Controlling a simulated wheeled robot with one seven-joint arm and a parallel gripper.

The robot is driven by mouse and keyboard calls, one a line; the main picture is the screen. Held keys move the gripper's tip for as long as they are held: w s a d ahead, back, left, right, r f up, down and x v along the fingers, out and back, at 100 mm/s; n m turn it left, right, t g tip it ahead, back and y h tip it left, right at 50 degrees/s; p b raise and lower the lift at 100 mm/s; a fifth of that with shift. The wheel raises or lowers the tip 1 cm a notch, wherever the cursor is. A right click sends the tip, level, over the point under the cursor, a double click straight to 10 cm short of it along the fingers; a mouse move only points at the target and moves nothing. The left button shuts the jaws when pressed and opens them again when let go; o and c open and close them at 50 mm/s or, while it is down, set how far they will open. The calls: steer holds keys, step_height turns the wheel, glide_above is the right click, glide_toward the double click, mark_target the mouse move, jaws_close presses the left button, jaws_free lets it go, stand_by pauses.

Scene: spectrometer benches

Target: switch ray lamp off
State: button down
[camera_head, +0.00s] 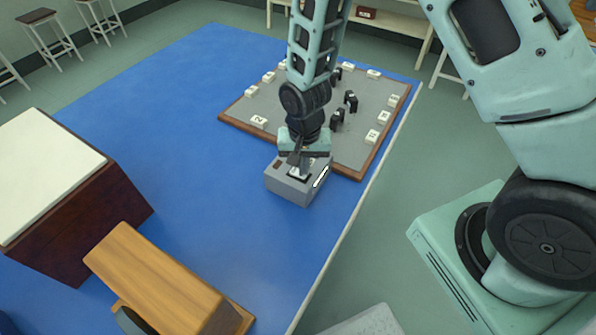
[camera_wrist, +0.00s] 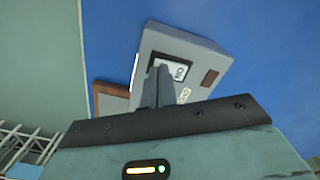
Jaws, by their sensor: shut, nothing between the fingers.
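The ray lamp (camera_head: 287,188) is a small grey box on the blue table top, near the table's right edge. It has a bright slit on its right side and a switch plate on top. In the wrist view the lamp (camera_wrist: 205,62) shows its pale switch plate (camera_wrist: 180,68) and a brown patch. My gripper (camera_head: 297,165) is shut and points down over the lamp's top. In the wrist view its fingertips (camera_wrist: 160,75) are at the switch plate and hide part of it. I cannot tell whether they touch the switch.
A grey board (camera_head: 352,148) with a wooden rim, numbered white blocks and black pieces lies just behind the lamp. A wooden device (camera_head: 150,270) and a dark red box with a pale top (camera_head: 95,215) stand at the left front. The blue table (camera_head: 200,130) is clear left of the lamp.

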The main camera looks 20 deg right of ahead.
steer(key=shift+f, duration=0.15)
steer(key=shift+r+p, duration=2.7)
steer(key=shift+r, duration=0.85)
